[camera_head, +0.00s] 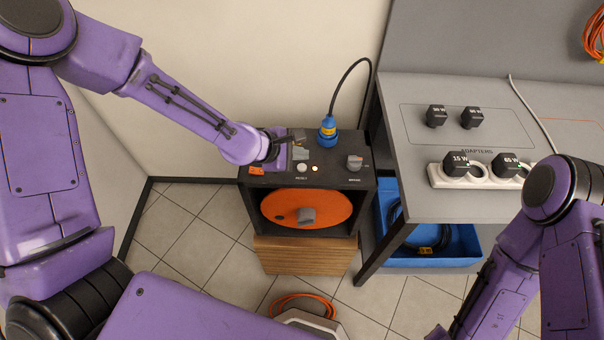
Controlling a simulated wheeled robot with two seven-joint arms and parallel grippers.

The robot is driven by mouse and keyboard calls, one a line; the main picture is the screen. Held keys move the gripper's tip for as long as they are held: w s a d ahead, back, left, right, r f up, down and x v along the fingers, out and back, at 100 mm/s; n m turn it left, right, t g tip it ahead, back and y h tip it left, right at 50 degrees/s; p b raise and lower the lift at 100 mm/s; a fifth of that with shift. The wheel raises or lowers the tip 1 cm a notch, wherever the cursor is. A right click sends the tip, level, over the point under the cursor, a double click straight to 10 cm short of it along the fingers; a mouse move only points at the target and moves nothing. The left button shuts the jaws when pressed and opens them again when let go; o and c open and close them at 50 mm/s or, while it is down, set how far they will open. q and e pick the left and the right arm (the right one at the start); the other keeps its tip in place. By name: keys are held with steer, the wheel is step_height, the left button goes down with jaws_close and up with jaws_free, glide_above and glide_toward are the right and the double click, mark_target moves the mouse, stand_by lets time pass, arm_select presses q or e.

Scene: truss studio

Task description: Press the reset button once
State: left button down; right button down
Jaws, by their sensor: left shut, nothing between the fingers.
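The dark machine box (367,200) stands against the wall, with a control panel on its top. A round pale button (302,168) sits near the panel's front edge, above small lettering that looks like RESET. A small lit lamp (315,169) is just right of it. My left gripper (300,141) is shut and empty over the rear left of the panel, behind the button in the picture. I cannot tell its height above the panel. My right arm comes in at the right, and its gripper is not in view.
A blue plug (327,132) with a black cable stands on the panel. A grey table (430,200) with adapters and a power strip (437,182) stands to the right.

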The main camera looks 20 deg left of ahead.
arm_select(q)
steer(key=shift+f+b, duration=0.3)
steer(key=shift+f, duration=0.65)
stand_by(1.2)
steer(key=shift+f, duration=0.45)
steer(key=shift+f, duration=0.4)
stand_by(0.7)
steer(key=shift+r+p, duration=0.85)
steer(key=shift+p, duration=0.05)
